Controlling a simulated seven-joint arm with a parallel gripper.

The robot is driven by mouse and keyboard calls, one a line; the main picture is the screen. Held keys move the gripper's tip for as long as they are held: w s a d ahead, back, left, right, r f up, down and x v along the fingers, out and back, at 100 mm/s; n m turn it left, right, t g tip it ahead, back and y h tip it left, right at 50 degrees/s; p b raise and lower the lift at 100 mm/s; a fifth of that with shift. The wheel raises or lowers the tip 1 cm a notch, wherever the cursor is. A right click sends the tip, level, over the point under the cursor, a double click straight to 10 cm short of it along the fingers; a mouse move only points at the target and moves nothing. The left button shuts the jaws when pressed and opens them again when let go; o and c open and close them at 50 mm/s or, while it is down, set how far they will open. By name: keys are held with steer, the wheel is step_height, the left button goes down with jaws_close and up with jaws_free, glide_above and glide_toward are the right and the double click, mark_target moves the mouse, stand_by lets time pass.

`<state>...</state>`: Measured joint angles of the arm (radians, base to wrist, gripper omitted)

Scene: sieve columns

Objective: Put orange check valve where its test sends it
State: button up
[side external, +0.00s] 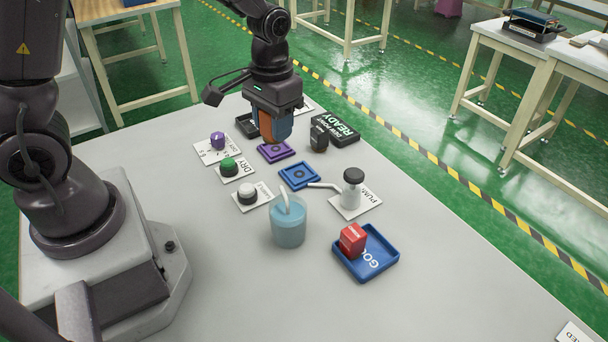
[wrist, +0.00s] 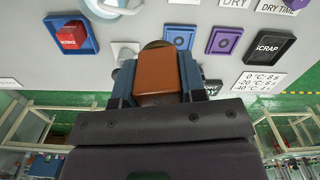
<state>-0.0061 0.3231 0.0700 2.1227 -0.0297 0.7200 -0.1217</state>
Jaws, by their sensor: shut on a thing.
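My gripper (side external: 272,124) is shut on the orange check valve (wrist: 160,72), a block-like orange piece that fills the space between the fingers. In the side view the valve (side external: 265,126) is partly hidden by a finger, and it hangs above the table near the purple square pad (side external: 276,151). A blue square pad (side external: 299,176) lies nearer the camera. The black scrap tray (wrist: 268,47) shows at the right in the wrist view, and the blue good tray (side external: 383,262) holds a red block (side external: 352,240).
A beaker of blue liquid (side external: 288,228), a pump bottle (side external: 352,190), a green dry button (side external: 230,167), a white button (side external: 247,193) and a purple knob (side external: 217,140) stand around the pads. A black READY display (side external: 340,132) stands at the back.

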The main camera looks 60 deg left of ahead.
steer(key=s+a+f+n, duration=0.2)
steer(key=s+n, duration=0.3)
steer(key=n, duration=1)
steer(key=shift+s+a+f+n, duration=0.2)
steer(key=shift+s+f+n, duration=0.15)
steer(key=shift+f, duration=0.25)
glide_above(299, 174)
steer(key=f, duration=0.9)
steer(key=shift+s, duration=0.4)
steer(key=shift+w+f, duration=0.25)
steer(key=shift+f, duration=0.65)
steer(key=shift+w+f, duration=0.25)
steer(key=shift+f, duration=0.65)
steer(key=shift+f, duration=0.1)
